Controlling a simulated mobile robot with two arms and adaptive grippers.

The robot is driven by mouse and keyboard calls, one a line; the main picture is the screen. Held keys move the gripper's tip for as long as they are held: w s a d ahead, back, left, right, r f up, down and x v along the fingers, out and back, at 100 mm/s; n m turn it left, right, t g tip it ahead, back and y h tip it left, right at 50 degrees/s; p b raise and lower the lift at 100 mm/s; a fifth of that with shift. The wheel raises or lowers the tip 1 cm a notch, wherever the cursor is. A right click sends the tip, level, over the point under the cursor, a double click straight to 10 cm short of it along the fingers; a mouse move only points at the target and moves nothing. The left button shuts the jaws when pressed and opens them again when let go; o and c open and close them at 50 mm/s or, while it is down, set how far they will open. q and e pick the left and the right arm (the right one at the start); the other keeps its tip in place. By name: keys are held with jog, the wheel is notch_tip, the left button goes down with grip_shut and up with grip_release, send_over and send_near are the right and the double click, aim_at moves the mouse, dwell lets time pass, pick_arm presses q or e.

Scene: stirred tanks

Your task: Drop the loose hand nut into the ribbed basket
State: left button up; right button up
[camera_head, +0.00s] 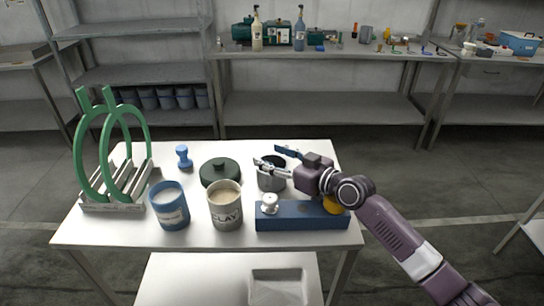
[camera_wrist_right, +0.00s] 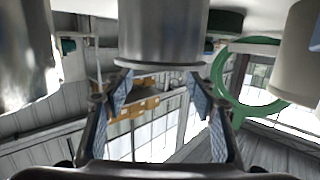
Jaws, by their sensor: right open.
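My right gripper (camera_head: 268,156) is open at the far rim of a grey metal pot (camera_head: 272,181) with a dark inside. In the right wrist view the open fingers (camera_wrist_right: 158,88) have nothing gripped, with the smooth metal cylinder (camera_wrist_right: 163,35) showing beyond them. A silvery knob (camera_head: 269,204) sits on a blue block (camera_head: 300,218); a yellow round part (camera_head: 333,205) shows at its right end. I cannot tell which of these is the loose hand nut. No basket with clear ribs shows; a grey open tray (camera_head: 277,274) is on the lower shelf. My left gripper is out of view.
Green rings (camera_head: 90,150) stand in a rack at the table's left. A blue stamp-shaped piece (camera_head: 183,157), a dark green lid (camera_head: 220,172), a blue tin (camera_head: 170,207) and a clay tin (camera_head: 225,207) stand close left of the pot. A cluttered bench (camera_head: 320,104) is behind.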

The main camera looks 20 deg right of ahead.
notch_tip(320, 180, up, 10)
dwell(0.6)
jog(key=shift+f, duration=0.1)
dwell(0.5)
